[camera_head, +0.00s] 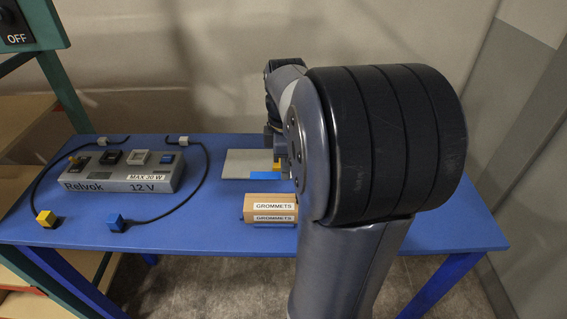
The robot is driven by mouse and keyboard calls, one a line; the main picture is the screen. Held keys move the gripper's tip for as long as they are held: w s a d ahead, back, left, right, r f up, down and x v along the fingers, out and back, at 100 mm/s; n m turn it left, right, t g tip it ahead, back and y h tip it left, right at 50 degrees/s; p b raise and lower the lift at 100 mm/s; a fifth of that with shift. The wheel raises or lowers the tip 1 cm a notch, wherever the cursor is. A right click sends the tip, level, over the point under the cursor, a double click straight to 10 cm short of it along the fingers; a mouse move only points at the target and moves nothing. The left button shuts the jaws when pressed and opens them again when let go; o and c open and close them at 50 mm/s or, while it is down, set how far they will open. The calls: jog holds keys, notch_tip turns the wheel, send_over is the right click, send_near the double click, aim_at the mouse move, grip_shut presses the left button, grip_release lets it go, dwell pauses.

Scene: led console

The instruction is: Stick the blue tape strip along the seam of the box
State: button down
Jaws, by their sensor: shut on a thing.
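My gripper (276,146) is behind the table's middle, partly hidden by my own arm. It is shut on a small yellow piece (277,167) that appears to be the end tab of the blue tape strip (264,173). The strip is at the front right of a flat grey plate (240,161); I cannot tell whether it touches the plate. A tan box (258,203) with two GROMMETS labels stands in front of the plate, below and apart from the strip in the picture. My arm hides the area just right of the box and gripper. The box's seam is not clear.
A grey Relvok 12 V console (120,183) stands on the left of the blue table (195,238). Black cables curve around it, ending in a yellow plug (46,218) and a blue plug (116,222). The table's front middle left and far right are clear.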

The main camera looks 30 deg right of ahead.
jog(key=b, duration=0.6)
send_over(285, 197)
jog(key=shift+s+f, duration=0.1)
jog(key=shift+f, duration=3.15)
jog(key=shift+f+b, duration=0.5)
jog(key=shift+f, duration=0.25)
jog(key=c, duration=1.2)
grip_release()
jog(key=shift+o, duration=0.2)
notch_tip(285, 197, up, 11)
jog(key=shift+f+p, duration=0.1)
jog(key=shift+p, duration=0.5)
notch_tip(285, 197, down, 11)
jog(key=shift+r+b, duration=0.15)
jog(key=shift+b, duration=0.45)
jog(key=shift+r, duration=0.15)
